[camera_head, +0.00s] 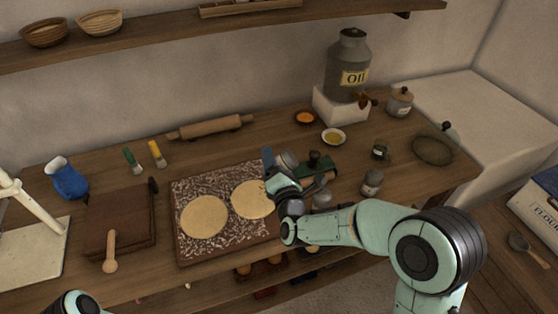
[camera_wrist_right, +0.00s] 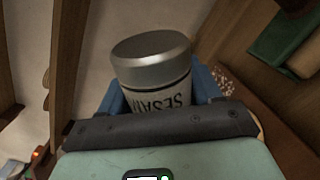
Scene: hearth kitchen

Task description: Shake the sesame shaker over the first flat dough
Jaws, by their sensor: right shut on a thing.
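Two round flat doughs lie side by side on the floured board (camera_head: 183,252): the left dough (camera_head: 204,216) and the right dough (camera_head: 252,199). My right gripper (camera_head: 283,163) is just right of the right dough, by the board's right edge, and appears raised above the table. It is shut on the sesame shaker (camera_head: 287,159), a grey metal cylinder. In the right wrist view the shaker (camera_wrist_right: 152,58) sits between the blue fingers, its lid and part of its SESAME label showing. Its exact tilt is hard to tell. My left gripper is out of view.
A green-and-wood object (camera_head: 318,172) lies close right of my gripper, with small jars (camera_head: 372,182) beyond. A rolling pin (camera_head: 210,127) and two brushes (camera_head: 157,153) lie behind the board. The oil can (camera_head: 347,65) stands back right.

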